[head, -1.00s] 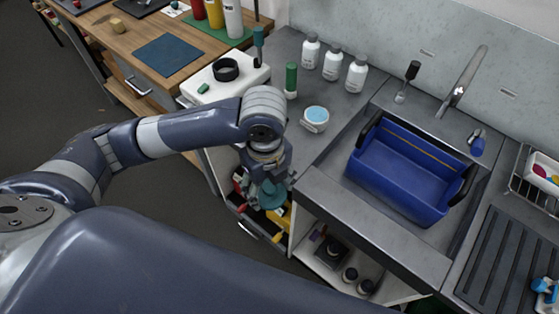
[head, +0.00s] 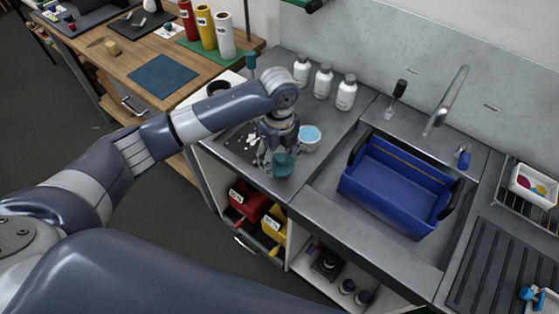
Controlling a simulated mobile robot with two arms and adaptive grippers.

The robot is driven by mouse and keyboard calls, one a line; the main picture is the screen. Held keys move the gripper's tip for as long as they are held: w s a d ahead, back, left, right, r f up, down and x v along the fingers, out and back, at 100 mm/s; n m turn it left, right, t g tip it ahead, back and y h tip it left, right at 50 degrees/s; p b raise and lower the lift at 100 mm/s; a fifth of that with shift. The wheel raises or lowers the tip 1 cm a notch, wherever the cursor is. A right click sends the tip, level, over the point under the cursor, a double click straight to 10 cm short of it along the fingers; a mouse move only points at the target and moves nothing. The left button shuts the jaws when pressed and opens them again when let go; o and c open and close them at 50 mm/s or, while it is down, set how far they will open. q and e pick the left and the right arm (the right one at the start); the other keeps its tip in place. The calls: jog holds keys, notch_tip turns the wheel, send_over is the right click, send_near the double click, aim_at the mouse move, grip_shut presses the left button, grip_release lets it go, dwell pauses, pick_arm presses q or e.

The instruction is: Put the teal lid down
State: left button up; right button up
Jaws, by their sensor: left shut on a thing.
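The teal lid (head: 284,167) is in the fingers of my left gripper (head: 276,150), above the front left part of the grey counter (head: 323,192). The gripper is shut on it and hides part of it. I cannot tell whether the lid touches the counter. A white tub with light blue contents (head: 309,137) stands just right of and behind the gripper. My right gripper is not in view.
Several white bottles (head: 323,82) stand along the back. A blue bin (head: 395,185) sits in the sink, near the tap (head: 447,100). Red (head: 247,205) and yellow (head: 273,230) bins are below the counter. A dark patch with white specks (head: 247,140) lies left of the gripper.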

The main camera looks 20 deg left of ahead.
aim_at(279, 164)
pick_arm(q)
jog(key=shift+w, duration=0.3)
notch_tip(279, 164, down, 3)
jog(key=shift+f+p, duration=0.1)
jog(key=shift+p, duration=0.8)
jog(key=shift+f, duration=0.25)
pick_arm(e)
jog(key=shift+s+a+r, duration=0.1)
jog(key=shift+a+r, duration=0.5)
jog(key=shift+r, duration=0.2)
pick_arm(q)
jog(key=o, duration=0.8)
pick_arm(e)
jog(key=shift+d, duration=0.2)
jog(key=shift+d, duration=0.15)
pick_arm(q)
jog(key=shift+r, duration=0.45)
notch_tip(279, 164, up, 10)
jog(key=shift+r+b, duration=0.2)
jog(key=shift+b, duration=1.05)
jog(key=shift+r, duration=0.45)
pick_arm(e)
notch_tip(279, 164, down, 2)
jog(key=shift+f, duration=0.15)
